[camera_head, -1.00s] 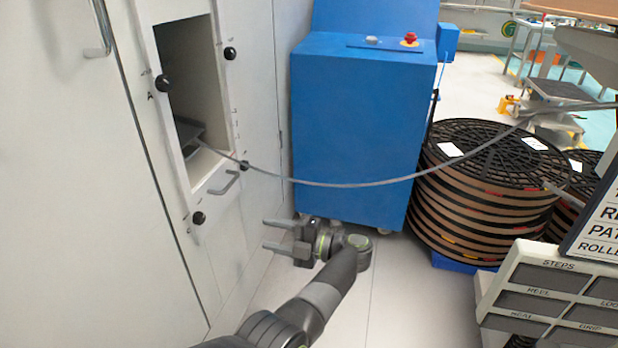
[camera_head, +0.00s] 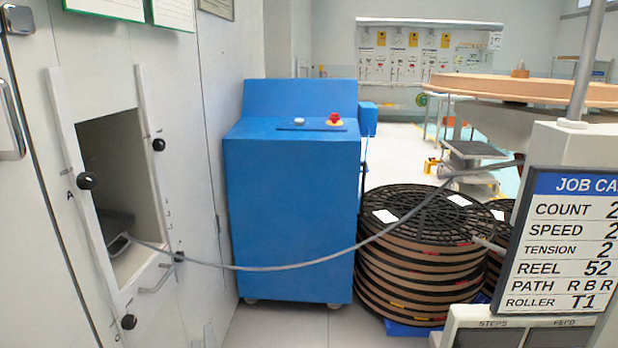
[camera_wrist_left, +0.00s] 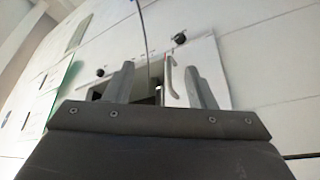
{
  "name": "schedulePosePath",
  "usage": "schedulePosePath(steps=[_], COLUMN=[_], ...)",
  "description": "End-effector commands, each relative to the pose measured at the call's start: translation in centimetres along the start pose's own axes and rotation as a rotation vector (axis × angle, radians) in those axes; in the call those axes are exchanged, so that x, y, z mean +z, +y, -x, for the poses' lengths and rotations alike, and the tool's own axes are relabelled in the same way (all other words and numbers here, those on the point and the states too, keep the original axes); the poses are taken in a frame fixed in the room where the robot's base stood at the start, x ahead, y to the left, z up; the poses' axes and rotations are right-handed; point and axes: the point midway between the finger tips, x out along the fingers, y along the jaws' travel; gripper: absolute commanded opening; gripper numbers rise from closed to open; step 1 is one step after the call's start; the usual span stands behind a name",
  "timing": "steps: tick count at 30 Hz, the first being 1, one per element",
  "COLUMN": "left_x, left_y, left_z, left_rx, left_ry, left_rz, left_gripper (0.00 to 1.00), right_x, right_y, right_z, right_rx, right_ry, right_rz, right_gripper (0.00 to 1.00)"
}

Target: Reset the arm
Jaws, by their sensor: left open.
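My left gripper shows in the left wrist view (camera_wrist_left: 165,88), open, with nothing between its two fingers. Beyond the fingers are the white wall panel (camera_wrist_left: 210,62), its dark opening, a light handle and black knobs. My left arm and gripper are out of the head view, and so is my right gripper. In the head view a grey cable (camera_head: 285,267) runs from the wall opening (camera_head: 110,170) at the left, sags past the blue cabinet (camera_head: 290,205), and rises to the right over the stacked reels (camera_head: 420,250).
A job card (camera_head: 560,240) stands at the right above a panel (camera_head: 520,335) marked with steps. A round wooden disc (camera_head: 510,88) is behind it. Black knobs (camera_head: 86,181) and a handle (camera_head: 155,280) stick out around the opening. Some floor (camera_head: 285,325) is clear in front of the cabinet.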

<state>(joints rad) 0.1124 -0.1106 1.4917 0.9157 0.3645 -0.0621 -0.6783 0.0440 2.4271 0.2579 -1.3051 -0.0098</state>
Motion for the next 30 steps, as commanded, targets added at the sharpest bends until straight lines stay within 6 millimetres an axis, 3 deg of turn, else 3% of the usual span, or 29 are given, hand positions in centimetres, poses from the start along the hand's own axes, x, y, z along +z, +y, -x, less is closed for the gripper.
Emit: schedulePosePath(steps=[8,14,21,30], left_x=[0.7,0.3,-2.4,-6.4], left_y=[-1.7,-3.9,-6.5,-7.9], left_z=[8.1,15.7,25.2,33.0], left_rx=[0.037,-0.016,-0.159,-0.328], left_ry=[-0.397,-0.693,-1.016,-1.253], left_rz=[-0.234,-0.417,-0.61,-0.741], left_gripper=[0.5,0.5,0.5,0.5], right_x=[0.0,0.0,0.0,0.0], right_y=[0.0,0.0,0.0,0.0], right_z=[0.0,0.0,0.0,0.0], right_rx=[0.0,0.0,0.0,0.0], right_ry=[0.0,0.0,0.0,0.0], right_rz=[0.0,0.0,0.0,0.0], right_gripper=[0.36,0.36,0.36,0.36])
